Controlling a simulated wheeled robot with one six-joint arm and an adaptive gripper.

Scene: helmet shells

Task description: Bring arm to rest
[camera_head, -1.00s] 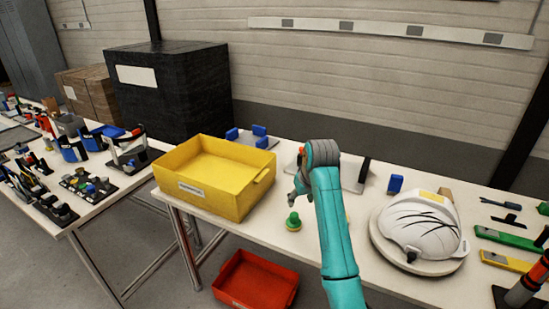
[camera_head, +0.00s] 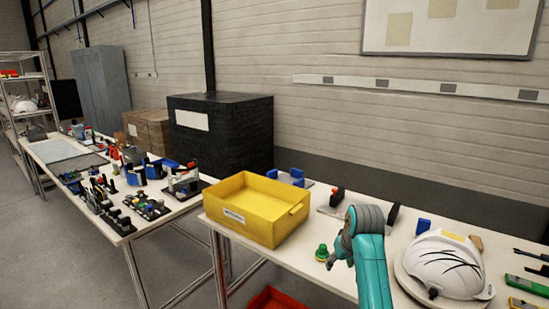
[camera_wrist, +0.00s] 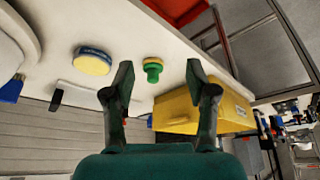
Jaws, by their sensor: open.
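My gripper (camera_wrist: 158,85) is open and empty in the wrist view, its two dark fingers apart with the table beyond them. In the head view my teal arm rises over the near edge of the right table, and the gripper (camera_head: 331,262) shows only in small part at the arm's left side. A green knob-like piece (camera_head: 321,253) stands on the table just left of the gripper; it also shows between the fingers in the wrist view (camera_wrist: 153,69), apart from them.
A yellow bin (camera_head: 258,208) stands left of my arm, and a red bin (camera_head: 272,298) is below the table. A white helmet shell (camera_head: 445,262) sits on a round base at right. A round yellow-topped blue piece (camera_wrist: 93,61) lies on the table. A second table (camera_head: 120,235) at left is crowded with tools.

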